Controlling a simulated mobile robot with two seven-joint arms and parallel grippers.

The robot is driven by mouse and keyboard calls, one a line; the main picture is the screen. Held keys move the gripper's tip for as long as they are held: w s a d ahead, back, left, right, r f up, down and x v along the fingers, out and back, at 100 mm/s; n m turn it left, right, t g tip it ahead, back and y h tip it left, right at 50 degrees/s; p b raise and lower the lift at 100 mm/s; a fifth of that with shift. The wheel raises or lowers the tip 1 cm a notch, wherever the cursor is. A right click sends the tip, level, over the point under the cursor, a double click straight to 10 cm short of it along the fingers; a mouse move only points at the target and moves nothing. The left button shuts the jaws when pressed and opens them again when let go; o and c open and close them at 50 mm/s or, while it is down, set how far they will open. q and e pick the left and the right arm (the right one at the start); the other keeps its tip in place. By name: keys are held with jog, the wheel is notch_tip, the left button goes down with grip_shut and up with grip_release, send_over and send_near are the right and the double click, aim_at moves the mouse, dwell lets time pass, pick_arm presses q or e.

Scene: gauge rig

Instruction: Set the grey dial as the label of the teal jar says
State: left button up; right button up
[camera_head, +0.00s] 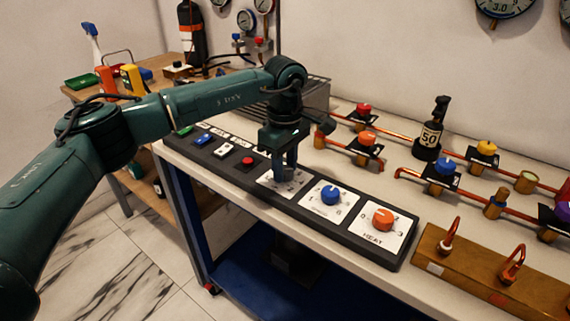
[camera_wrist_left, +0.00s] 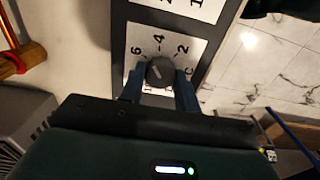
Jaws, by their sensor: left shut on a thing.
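The grey dial (camera_wrist_left: 160,70) sits on a white plate marked 2, 4 and 6 in the left wrist view; part of its scale is covered. A light mark shows on its top, but I cannot tell which number it points at. My left gripper (camera_wrist_left: 160,78) points down with one blue finger on each side of the dial, shut on it. In the head view, the left gripper (camera_head: 286,168) hides most of the dial (camera_head: 287,177) on the black panel (camera_head: 345,240). My right gripper is not in view.
A blue dial (camera_head: 331,194) and an orange HEAT dial (camera_head: 383,219) stand right of the grey one. A red button (camera_head: 247,162) is to its left.

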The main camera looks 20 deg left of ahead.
aim_at(285, 169)
pick_arm(q)
jog(key=shift+m, duration=2.2)
jog(key=shift+r, duration=0.1)
jog(key=o, duration=1)
jog(key=shift+r+p, duration=0.35)
jog(key=shift+r, duration=6.2)
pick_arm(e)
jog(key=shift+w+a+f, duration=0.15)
